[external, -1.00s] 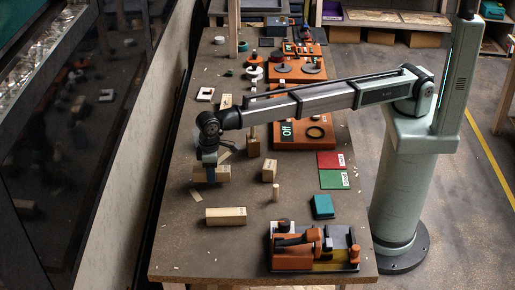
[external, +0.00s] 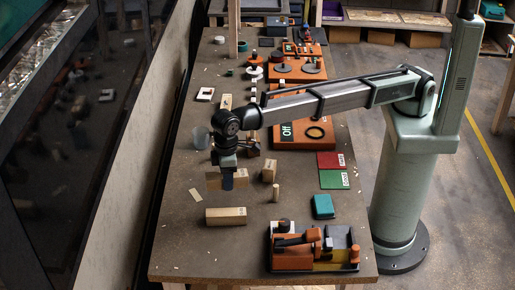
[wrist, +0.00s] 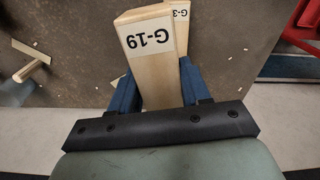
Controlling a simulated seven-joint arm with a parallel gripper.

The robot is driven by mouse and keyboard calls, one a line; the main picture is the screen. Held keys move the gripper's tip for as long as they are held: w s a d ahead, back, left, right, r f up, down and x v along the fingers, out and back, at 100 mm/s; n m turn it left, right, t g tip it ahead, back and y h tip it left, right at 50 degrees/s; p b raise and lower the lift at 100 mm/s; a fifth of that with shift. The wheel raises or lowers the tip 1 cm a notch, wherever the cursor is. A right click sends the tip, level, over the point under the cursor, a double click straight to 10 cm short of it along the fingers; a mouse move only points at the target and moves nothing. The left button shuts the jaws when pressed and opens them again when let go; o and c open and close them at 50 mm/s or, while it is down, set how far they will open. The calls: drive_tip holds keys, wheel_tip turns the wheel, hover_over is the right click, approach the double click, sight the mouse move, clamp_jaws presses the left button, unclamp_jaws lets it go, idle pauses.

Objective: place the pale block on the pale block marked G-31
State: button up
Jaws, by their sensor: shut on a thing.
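My gripper (external: 227,181) is shut on a pale block (external: 241,177) and holds it crosswise over the table. In the wrist view the held block (wrist: 152,60) carries a label reading G-19 at its far end, with the blue fingers of my gripper (wrist: 157,88) on both sides. Another pale block (wrist: 181,30) shows partly behind it; its label reads G-3, the rest hidden. It appears to be the pale block (external: 225,216) lying on the table nearer the camera in the external view, with a marked right end. The two look apart.
A pale upright block (external: 269,170) and a small peg (external: 276,193) stand right of the gripper. A teal block (external: 323,206) and an orange fixture (external: 300,250) lie nearer the front right. Red (external: 329,160) and green (external: 332,179) panels lie farther right.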

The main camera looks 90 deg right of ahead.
sight(226, 212)
drive_tip(key=shift+w+a+f+m, duration=0.1)
drive_tip(key=shift+a+f+m, duration=0.35)
drive_tip(key=shift+f, duration=0.95)
drive_tip(key=shift+w+a+f+m, duration=0.1)
drive_tip(key=shift+a+f+m, duration=0.4)
drive_tip(key=shift+f, duration=0.95)
drive_tip(key=shift+w+a+f+m, duration=0.1)
drive_tip(key=shift+a+f+m, duration=0.15)
drive_tip(key=shift+a+f, duration=0.75)
drive_tip(key=shift+d+f, duration=0.4)
drive_tip(key=shift+f, duration=0.15)
drive_tip(key=o, duration=1.1)
drive_tip(key=shift+r, duration=0.1)
wheel_tip(226, 212, up, 12)
